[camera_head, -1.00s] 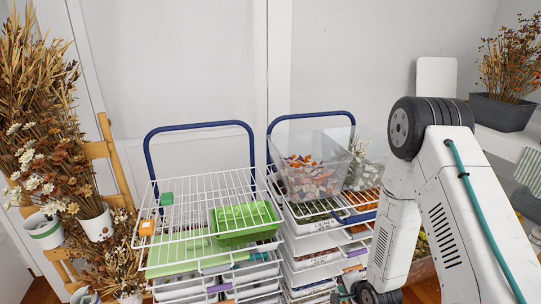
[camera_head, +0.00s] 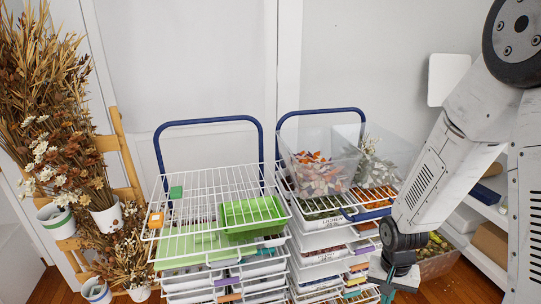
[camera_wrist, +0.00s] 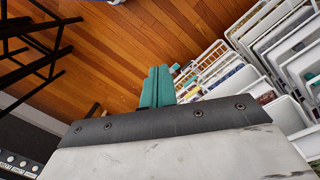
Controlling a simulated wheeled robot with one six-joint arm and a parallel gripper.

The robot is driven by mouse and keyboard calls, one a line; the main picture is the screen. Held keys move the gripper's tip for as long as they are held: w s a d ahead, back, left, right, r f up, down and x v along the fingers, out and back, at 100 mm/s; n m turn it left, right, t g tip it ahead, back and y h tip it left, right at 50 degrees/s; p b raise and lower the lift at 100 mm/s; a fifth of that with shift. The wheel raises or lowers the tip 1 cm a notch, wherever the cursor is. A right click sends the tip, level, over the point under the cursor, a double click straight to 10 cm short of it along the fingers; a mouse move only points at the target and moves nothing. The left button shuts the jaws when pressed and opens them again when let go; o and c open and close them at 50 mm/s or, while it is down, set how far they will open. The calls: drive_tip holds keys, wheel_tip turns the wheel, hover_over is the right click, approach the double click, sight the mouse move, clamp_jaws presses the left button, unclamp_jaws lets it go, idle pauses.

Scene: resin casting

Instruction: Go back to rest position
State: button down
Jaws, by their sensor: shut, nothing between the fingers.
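My gripper (camera_wrist: 157,86) shows in the wrist view as two teal fingers pressed together, with nothing between them. Below it in that view are the wooden floor and, to the right, the stacked trays. In the head view my arm comes down on the right side, and the gripper (camera_head: 386,291) hangs at the bottom edge, partly cut off, just right of the right-hand tray stack. I cannot tell from the head view whether it touches the stack.
Two wire-rack trolleys with blue handles stand in the middle; the left one has a green tray (camera_head: 252,217) on its top rack (camera_head: 185,238). Clear bins (camera_head: 319,172) of dried petals sit on the right one. Dried flowers (camera_head: 38,120) stand left, white shelves (camera_head: 483,214) right. Dark legs (camera_wrist: 30,55) show in the wrist view.

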drive_tip(key=s+a+r+n, duration=0.1)
drive_tip(key=s+r, duration=0.4)
drive_tip(key=r, duration=0.5)
drive_tip(key=s+a+r+n+t, duration=0.1)
drive_tip(key=s+r+n, duration=0.1)
drive_tip(key=s+r, duration=0.4)
drive_tip(key=s+a+r+n+t, duration=0.1)
drive_tip(key=s+r, duration=0.4)
drive_tip(key=r, duration=0.9)
drive_tip(key=shift+s+r+n, duration=0.3)
drive_tip(key=shift+s+n, duration=0.1)
